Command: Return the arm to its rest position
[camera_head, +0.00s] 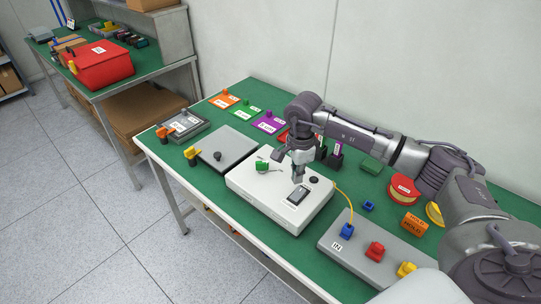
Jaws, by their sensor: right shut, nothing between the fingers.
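My right arm reaches in from the right over the green-topped table (258,228). My right gripper (297,179) points down, shut and empty, above the white box (257,203). The box has a dark display (298,195), a black knob (314,181) and a green part (262,166) on its top. Whether the fingertips touch the box cannot be told. My left gripper is not in view.
A grey panel (337,259) marked IN holds blue, red and yellow connectors; a yellow cable (350,205) runs to the blue one. A grey plate (224,143) and coloured cards (224,101) lie left. Red tape (404,187) and an orange HOLD block (413,223) are right.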

